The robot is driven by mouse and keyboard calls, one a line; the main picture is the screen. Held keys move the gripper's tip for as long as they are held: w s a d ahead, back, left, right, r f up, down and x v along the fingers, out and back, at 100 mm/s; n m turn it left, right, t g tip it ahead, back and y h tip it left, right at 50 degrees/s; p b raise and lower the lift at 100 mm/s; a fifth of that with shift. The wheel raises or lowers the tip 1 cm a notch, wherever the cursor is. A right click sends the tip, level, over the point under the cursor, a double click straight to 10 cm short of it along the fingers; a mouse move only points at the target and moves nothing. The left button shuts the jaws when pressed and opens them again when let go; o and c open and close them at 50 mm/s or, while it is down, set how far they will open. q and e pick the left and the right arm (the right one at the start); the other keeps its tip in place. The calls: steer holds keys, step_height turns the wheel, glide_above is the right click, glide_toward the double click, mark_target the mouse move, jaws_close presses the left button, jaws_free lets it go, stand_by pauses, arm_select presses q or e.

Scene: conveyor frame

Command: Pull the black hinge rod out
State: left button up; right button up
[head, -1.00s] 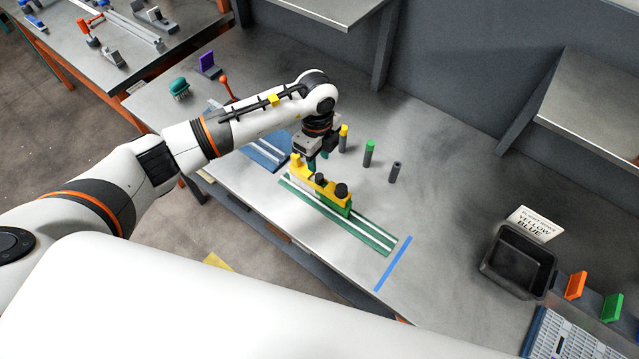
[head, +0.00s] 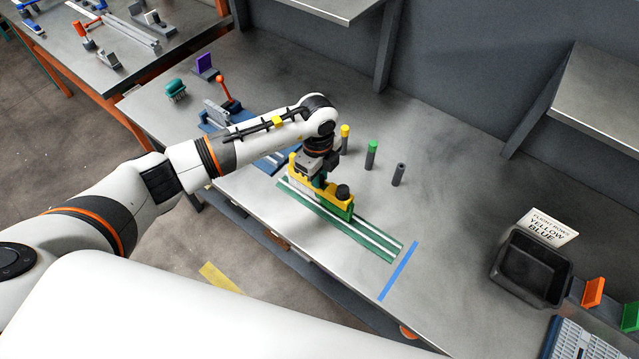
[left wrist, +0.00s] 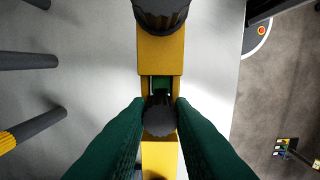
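A yellow-topped block with green lower parts (head: 324,197) stands on a green track (head: 380,249) with pale rails. A large black knob (head: 343,191) is on its right end; it also shows at the top of the left wrist view (left wrist: 160,12). A smaller ridged black rod head (left wrist: 159,120) sits in the middle of the yellow top. My left gripper (left wrist: 160,108) points down over the block, its green fingers on either side of this head. They look very close to it, but contact is unclear. The rod below is hidden. My right gripper is out of view.
Posts with a yellow top (head: 344,138), a green top (head: 371,154) and a plain dark one (head: 399,174) stand behind the block. A black bin (head: 530,267) is at the right. A blue tape line (head: 398,270) crosses the clear bench beyond the track.

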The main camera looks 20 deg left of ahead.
arm_select(q)
jaws_close()
steer(key=shift+r, duration=0.3)
step_height(320, 180, up, 11)
steer(key=p, duration=0.9)
steer(key=shift+a+r, duration=0.15)
